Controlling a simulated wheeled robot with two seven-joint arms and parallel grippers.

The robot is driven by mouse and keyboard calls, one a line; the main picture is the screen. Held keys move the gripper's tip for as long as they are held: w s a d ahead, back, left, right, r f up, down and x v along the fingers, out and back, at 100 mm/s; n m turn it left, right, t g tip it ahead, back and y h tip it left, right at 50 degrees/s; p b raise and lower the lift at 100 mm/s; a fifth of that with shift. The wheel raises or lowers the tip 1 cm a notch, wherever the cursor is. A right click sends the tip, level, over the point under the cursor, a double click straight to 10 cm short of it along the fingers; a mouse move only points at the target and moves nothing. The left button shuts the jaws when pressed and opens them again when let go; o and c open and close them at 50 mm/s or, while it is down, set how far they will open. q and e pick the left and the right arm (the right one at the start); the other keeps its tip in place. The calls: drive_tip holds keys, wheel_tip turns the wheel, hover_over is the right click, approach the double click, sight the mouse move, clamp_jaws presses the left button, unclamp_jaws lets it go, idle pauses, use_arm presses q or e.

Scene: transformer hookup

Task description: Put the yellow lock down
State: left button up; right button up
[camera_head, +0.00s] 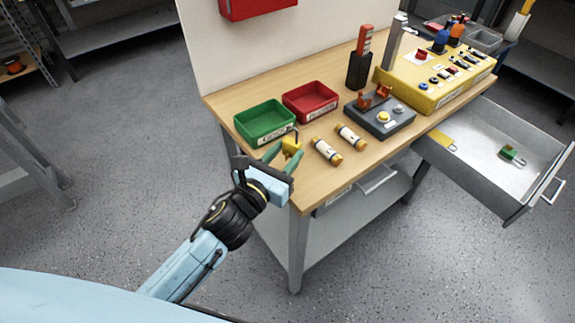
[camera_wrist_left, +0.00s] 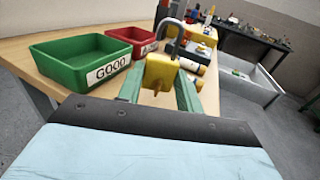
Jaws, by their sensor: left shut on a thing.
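The yellow lock (camera_head: 291,146) is a small padlock with a grey shackle, at the near left corner of the wooden table (camera_head: 240,90). My left gripper (camera_head: 285,152) is shut on it, with green fingers on either side. In the left wrist view the yellow lock (camera_wrist_left: 160,73) sits between the fingertips (camera_wrist_left: 160,90), shackle up. I cannot tell whether it touches the table. My right gripper is not in view.
A green bin (camera_head: 264,122) labelled GOOD and a red bin (camera_head: 310,101) stand behind the lock. Two fuse-like cylinders (camera_head: 327,151) (camera_head: 351,136) lie to its right. A grey switch box (camera_head: 380,116) and yellow panel (camera_head: 433,82) stand farther right. An open drawer (camera_head: 500,165) juts out at the right.

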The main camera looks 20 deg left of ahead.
sight(285, 165)
use_arm(q)
drive_tip(key=shift+f+b, duration=0.7)
drive_tip(key=shift+f, duration=1.05)
drive_tip(key=o, duration=1.1)
drive_tip(key=shift+r, duration=0.15)
